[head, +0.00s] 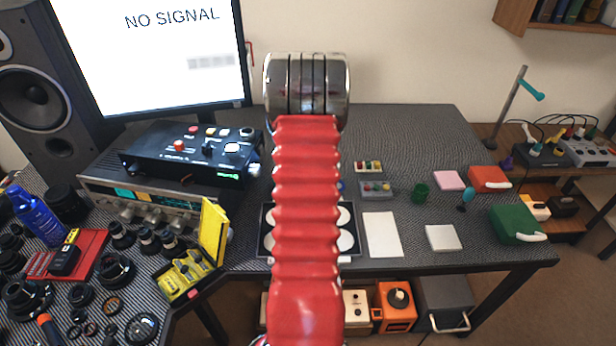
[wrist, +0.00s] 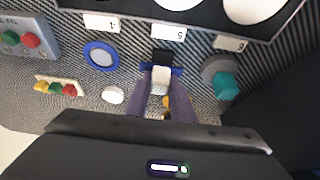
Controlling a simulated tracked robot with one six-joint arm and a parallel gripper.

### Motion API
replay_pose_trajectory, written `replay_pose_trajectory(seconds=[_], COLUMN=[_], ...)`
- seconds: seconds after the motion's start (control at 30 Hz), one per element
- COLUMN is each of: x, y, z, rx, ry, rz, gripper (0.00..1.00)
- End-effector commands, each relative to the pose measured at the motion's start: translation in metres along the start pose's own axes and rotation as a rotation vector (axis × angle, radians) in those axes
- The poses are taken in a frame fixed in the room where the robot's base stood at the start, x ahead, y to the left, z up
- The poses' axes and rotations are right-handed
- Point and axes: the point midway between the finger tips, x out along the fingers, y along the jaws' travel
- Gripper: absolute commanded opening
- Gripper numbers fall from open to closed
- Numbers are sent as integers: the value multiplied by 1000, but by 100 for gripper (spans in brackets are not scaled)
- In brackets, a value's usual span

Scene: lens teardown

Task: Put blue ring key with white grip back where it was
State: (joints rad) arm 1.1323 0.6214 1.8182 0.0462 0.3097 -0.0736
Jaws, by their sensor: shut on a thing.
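In the wrist view my gripper (wrist: 160,90) has its two purple fingers closed on the white grip (wrist: 160,77) of a key. A blue part of this key (wrist: 176,70) shows on both sides of the white grip, with a black piece just above it. The held key is near the mat, in line with the label marked 5 (wrist: 169,32); I cannot tell whether it touches the mat. In the head view my red arm hides the gripper and the key.
A flat blue ring (wrist: 101,55) lies left of the held key, and a grey ring with a teal grip (wrist: 222,79) lies right. A white round piece (wrist: 113,95) is close on the left. A black tray (wrist: 120,11) with white discs borders the labels.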

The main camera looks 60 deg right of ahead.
Motion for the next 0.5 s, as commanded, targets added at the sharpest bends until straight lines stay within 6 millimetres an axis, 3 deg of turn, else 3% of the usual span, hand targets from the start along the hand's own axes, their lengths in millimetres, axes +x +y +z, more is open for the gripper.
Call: replay_pose_trajectory(seconds=[0.5], x=[6], y=[1], z=[2], rx=[1], ry=[-1], rz=[0], gripper=[0])
